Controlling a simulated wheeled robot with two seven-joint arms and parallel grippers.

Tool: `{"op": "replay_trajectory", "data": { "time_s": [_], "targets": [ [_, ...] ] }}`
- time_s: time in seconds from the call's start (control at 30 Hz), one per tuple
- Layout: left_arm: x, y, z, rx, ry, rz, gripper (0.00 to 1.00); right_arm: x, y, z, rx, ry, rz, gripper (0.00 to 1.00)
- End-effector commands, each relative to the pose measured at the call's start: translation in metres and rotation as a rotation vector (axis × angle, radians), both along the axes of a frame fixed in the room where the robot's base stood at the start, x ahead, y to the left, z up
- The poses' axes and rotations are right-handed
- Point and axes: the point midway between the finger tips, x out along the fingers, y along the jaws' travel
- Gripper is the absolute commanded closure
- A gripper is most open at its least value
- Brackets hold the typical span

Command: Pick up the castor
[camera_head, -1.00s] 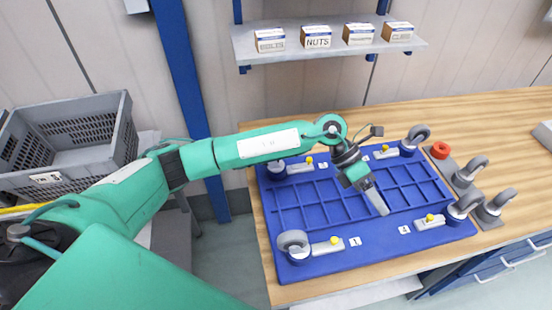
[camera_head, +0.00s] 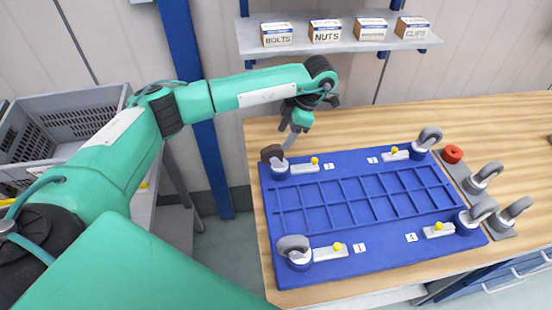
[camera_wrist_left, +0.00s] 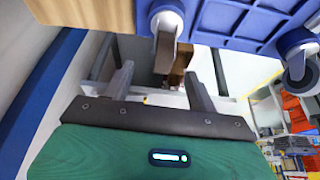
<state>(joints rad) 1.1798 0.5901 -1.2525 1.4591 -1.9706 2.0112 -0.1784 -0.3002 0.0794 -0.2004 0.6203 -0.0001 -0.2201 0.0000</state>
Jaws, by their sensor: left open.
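Castors with grey plates sit near the corners of the blue board (camera_head: 340,255). The back-left castor (camera_head: 272,154) has a darker, brownish wheel in the head view; the front-left castor (camera_head: 294,247), back-right castor (camera_head: 428,138) and front-right castor (camera_head: 478,214) have grey wheels. My left gripper (camera_head: 289,142) is open and empty, pointing down just beside the back-left castor. In the left wrist view, its two fingers (camera_wrist_left: 160,85) are apart, and a castor (camera_wrist_left: 166,22) shows beyond them, roughly between them. Contact cannot be made out. My right gripper is not in view.
A shelf (camera_head: 340,45) with labelled boxes hangs behind. A grey crate (camera_head: 75,110) stands left. The wooden table (camera_head: 390,112) is clear behind the board.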

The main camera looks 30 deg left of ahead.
Motion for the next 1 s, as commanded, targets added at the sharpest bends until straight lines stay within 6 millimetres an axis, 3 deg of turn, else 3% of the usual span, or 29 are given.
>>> {"op": "replay_trajectory", "data": {
  "time_s": [0.2,0.47,0.8,1.0],
  "targets": [
    [-0.007,0.008,-0.027,-0.002,0.003,0.000,0.42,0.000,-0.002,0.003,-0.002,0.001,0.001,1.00],
    [-0.010,0.013,-0.038,0.000,0.000,-0.001,0.42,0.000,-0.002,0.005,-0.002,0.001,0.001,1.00],
    [-0.023,0.023,-0.067,0.000,0.003,0.001,0.42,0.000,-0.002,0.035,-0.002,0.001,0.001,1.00],
    [-0.025,0.027,-0.085,-0.001,0.001,0.000,0.42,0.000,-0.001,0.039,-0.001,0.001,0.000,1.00]
  ]
}}
